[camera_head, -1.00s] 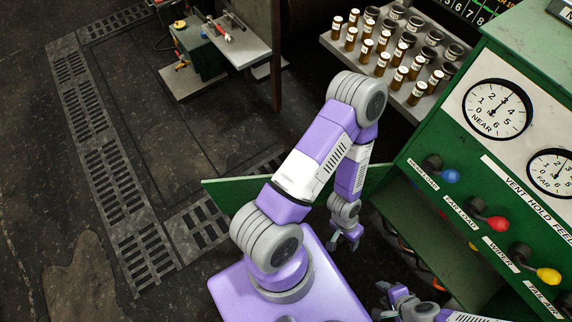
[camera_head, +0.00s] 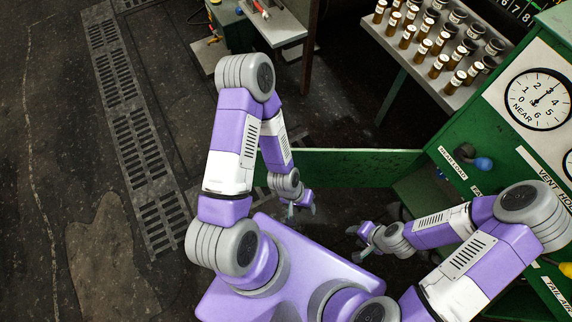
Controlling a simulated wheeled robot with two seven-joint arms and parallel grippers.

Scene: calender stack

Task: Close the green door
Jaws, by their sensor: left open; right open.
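The green door (camera_head: 350,162) is a long flat panel seen from above. It stands out to the left from the green cabinet (camera_head: 470,130), swung open, with its left part hidden behind my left arm. My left gripper (camera_head: 301,210) is open, pointing down on the near side of the door, apart from it in the picture. My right gripper (camera_head: 356,243) is open and empty, in front of the cabinet's dark opening and nearer to me than the door. Neither gripper visibly touches the door.
A rack of several brown bottles (camera_head: 436,62) stands behind the door. The cabinet front carries a gauge (camera_head: 537,98) and a blue knob (camera_head: 483,164). A small bench (camera_head: 272,25) stands at the back. Floor with grating (camera_head: 137,138) lies open at left.

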